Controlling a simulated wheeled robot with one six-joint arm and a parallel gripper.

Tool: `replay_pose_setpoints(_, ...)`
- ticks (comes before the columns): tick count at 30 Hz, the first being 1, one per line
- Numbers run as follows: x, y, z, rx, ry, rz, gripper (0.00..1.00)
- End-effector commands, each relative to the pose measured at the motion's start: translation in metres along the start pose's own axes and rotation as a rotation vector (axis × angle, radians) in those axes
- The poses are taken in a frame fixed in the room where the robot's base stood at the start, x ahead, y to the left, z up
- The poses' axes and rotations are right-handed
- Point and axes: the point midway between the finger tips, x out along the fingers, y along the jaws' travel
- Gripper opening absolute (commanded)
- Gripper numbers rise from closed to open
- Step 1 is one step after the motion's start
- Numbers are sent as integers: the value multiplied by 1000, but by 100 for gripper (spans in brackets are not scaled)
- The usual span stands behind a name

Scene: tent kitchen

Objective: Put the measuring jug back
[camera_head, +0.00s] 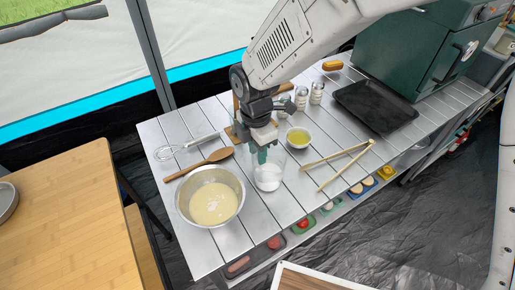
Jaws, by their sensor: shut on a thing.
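The measuring jug (267,179) is a clear vessel with white contents at its bottom. It is near the middle of the slatted metal table (237,238), to the right of the mixing bowl. My gripper (263,152) comes down from above and is shut on the jug at its upper edge. The fingertips are small here and partly hidden by the wrist. I cannot tell whether the jug's base touches the table.
A metal bowl of batter (211,203), a wooden spoon (199,164) and a whisk (186,146) lie left of the jug. A small bowl of yellow liquid (298,138), tongs (345,165), several jars (317,93) and a black tray (375,106) are to the right.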

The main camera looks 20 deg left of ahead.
Motion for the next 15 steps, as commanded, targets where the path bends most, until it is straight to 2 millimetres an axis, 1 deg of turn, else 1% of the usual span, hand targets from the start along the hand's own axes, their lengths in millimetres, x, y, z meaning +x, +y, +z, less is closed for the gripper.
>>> replay_pose_setpoints(10, 3, 0, 0, 0, 0, 2, 0)
replay_pose_setpoints(11, 3, 0, 0, 0, 0, 2, 32)
replay_pose_setpoints(12, 3, 0, 0, 0, 0, 2, 44)
replay_pose_setpoints(13, 3, 0, 0, 0, 0, 2, 52)
replay_pose_setpoints(15, 3, 0, 0, 0, 0, 2, 52)
